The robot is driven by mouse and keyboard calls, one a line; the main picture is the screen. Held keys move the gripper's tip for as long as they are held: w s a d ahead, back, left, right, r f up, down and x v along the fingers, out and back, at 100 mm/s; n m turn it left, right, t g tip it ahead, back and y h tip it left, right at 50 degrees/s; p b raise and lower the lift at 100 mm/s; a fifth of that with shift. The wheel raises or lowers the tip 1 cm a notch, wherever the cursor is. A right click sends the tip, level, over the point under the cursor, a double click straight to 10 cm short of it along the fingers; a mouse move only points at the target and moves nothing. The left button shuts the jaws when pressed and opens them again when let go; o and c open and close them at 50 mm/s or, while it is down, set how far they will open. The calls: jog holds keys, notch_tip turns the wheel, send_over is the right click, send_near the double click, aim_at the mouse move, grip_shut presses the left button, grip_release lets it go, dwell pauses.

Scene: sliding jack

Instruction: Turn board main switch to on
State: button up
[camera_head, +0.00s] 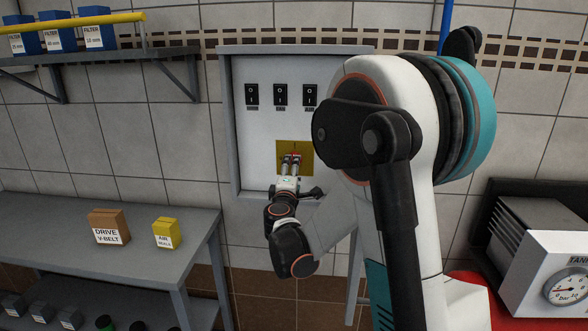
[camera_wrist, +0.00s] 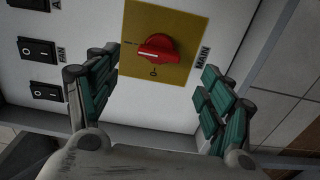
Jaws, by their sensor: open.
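The board (camera_head: 266,125) is a pale panel in a grey frame on the tiled wall. The main switch is a red rotary knob (camera_wrist: 157,48) on a yellow plate (camera_wrist: 186,22), with the label MAIN at its right in the wrist view. In the head view the yellow plate (camera_head: 307,146) is low on the board, and my gripper partly covers the knob. My gripper (camera_wrist: 155,92) is open, with its green-padded fingers to the left and right of the knob. No contact with the knob shows. In the head view my gripper (camera_head: 291,160) reaches up to the plate.
Three black rocker switches (camera_head: 281,95) sit above the yellow plate. A grey bench (camera_head: 70,220) with a brown box (camera_head: 108,227) and a yellow box (camera_head: 166,233) stands at the left. A tank gauge unit (camera_head: 550,275) is at the right. A shelf (camera_head: 100,56) hangs upper left.

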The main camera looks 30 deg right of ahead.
jog(key=v, duration=0.3)
jog(key=shift+s+a, duration=0.2)
jog(key=shift+s, duration=0.15)
